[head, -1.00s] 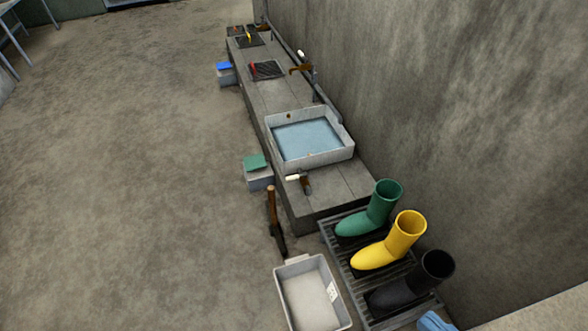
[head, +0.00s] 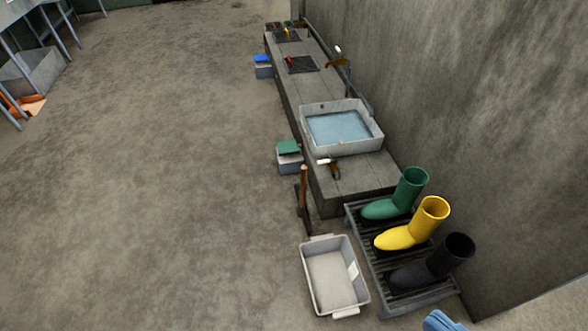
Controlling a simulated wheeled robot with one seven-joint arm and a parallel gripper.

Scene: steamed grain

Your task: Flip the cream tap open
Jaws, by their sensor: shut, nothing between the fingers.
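Two taps with pale handles show in the head view. One has a short cream lever (head: 323,162) and a brown body (head: 335,171), at the near side of the grey basin (head: 360,147). The other is a brown tap (head: 336,63) with a small whitish knob (head: 338,49), behind the basin beside the wall. I cannot tell from here which is meant by the cream tap, nor whether either is open. The basin holds bluish water. My gripper is not in view.
Green boots (head: 408,190), yellow boots (head: 428,223) and black boots (head: 440,262) stand on a slatted rack (head: 362,235). A pale tub (head: 335,280) and a wooden-handled tool (head: 304,190) are left of it. The floor (head: 160,180) at the left is open.

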